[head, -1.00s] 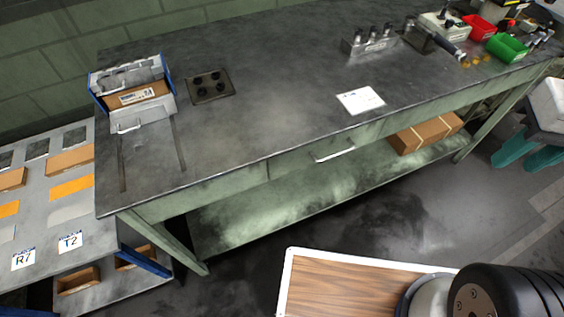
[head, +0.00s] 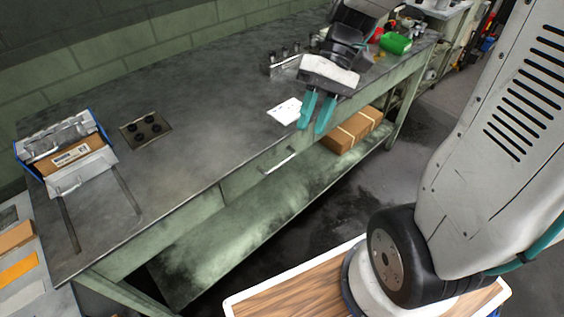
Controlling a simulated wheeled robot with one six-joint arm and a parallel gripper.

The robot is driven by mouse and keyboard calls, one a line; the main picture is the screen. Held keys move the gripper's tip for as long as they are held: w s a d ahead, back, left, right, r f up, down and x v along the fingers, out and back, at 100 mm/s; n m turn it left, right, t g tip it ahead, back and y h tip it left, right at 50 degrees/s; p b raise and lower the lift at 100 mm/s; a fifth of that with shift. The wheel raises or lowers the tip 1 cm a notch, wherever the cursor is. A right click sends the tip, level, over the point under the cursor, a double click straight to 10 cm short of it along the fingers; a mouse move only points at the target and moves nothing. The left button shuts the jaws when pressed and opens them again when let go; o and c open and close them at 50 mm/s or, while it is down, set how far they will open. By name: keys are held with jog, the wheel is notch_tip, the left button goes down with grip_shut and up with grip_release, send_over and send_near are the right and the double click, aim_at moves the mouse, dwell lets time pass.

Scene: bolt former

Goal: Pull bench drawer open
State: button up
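The bench drawer (head: 252,171) is a green front panel under the dark bench top, with a pale bar handle (head: 278,161). The drawer looks closed, its front flush with the bench edge. My gripper (head: 317,117) has two teal fingers pointing down. A gap shows between the fingers, and nothing is seen held there. It hangs near the bench's front edge, above and to the right of the handle, apart from it in the picture. Its exact distance from the handle cannot be told.
A white paper (head: 285,110) lies on the bench top (head: 200,130) by my gripper. A cardboard box (head: 352,132) sits on the lower shelf. A blue-sided bin (head: 70,150) and a dark plate with knobs (head: 146,129) stand at left. Floor before the bench is clear.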

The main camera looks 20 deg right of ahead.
jog(key=w+d+f+m+y, duration=0.1)
jog(key=w+d+f+y, duration=0.2)
jog(key=w+f+y, duration=0.7)
jog(key=m+t, duration=0.3)
jog(key=t, duration=0.2)
send_near(283, 161)
jog(key=a+f, duration=0.2)
jog(key=a, duration=0.1)
jog(key=shift+y, duration=0.4)
jog(key=a, duration=0.7)
jog(key=shift+w, duration=0.3)
jog(key=shift+d, duration=0.1)
grip_shut()
